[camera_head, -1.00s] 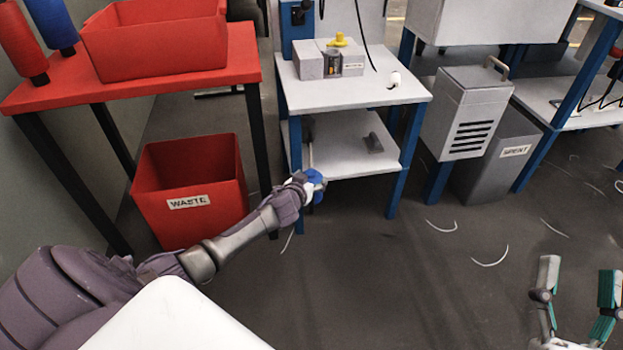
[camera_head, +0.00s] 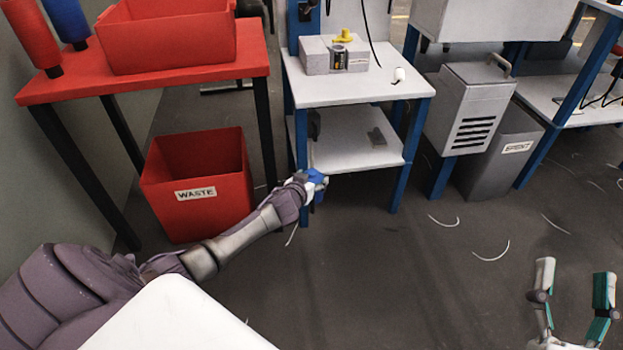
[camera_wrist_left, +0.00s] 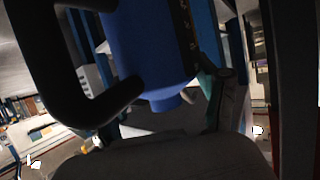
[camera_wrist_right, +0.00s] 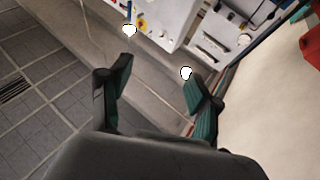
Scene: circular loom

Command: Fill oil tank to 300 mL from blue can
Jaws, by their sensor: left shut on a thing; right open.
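My left gripper (camera_head: 309,184) is shut on the blue can and holds it in front of the small white table. In the head view only a small part of the blue can (camera_head: 319,178) shows past the gripper. The left wrist view shows the blue can (camera_wrist_left: 150,45) close up, beside a black curved handle (camera_wrist_left: 90,105). A grey block (camera_head: 314,58), which looks like the oil tank, stands on the table top. It has a dark gauge window (camera_head: 338,60) and a yellow cap (camera_head: 344,35). Its level is too small to read. My right gripper (camera_head: 574,275) is open and empty.
The small white table (camera_head: 400,88) has a lower shelf (camera_head: 350,145). A red waste bin (camera_head: 200,195) and a red table (camera_head: 255,50) stand left. A grey vented box (camera_head: 478,90) and spent bin (camera_head: 495,150) stand right.

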